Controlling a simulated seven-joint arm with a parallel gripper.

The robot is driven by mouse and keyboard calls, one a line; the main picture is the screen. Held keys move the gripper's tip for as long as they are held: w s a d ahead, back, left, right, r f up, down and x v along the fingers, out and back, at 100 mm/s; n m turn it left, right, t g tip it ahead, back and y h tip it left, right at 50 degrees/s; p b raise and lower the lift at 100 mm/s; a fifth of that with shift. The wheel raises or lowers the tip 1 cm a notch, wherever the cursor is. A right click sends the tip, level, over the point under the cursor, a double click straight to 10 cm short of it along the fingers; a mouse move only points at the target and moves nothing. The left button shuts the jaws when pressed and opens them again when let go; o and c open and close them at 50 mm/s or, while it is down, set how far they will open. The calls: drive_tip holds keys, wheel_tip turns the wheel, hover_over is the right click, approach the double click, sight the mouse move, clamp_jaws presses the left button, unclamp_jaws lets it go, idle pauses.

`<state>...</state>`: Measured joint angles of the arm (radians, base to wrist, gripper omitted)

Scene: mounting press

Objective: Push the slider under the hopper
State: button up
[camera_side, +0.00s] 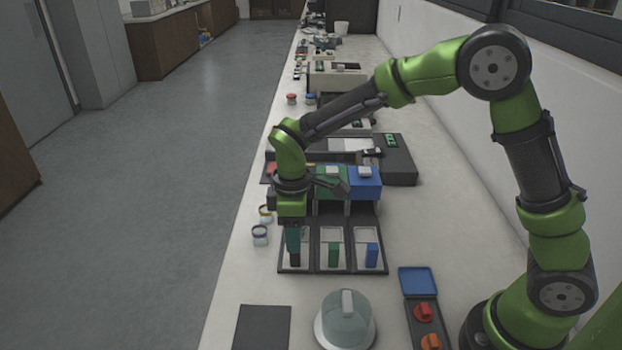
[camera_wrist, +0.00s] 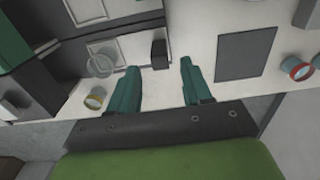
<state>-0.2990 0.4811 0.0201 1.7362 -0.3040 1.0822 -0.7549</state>
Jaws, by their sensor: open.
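Three sliders stand in a row of framed trays (camera_side: 332,270) in the side view: a black one (camera_side: 295,256) at left, a green one (camera_side: 333,254) in the middle and a blue one (camera_side: 371,254) at right. Behind them are a green hopper (camera_side: 331,184) and a blue hopper (camera_side: 365,186); what stands behind the black slider is largely hidden by my arm. My gripper (camera_side: 293,240) is over the left tray, close to the black slider. In the wrist view my gripper (camera_wrist: 160,88) is open, with a dark block (camera_wrist: 159,52) beyond the gap between its fingertips. I cannot tell whether they touch.
Small ringed cups (camera_side: 260,235) stand at the bench's left edge. The floor left is clear.

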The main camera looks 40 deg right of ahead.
wheel_tip(320, 180, down, 6)
drive_tip(key=shift+f, duration=0.15)
drive_tip(key=shift+c, duration=0.2)
clamp_jaws()
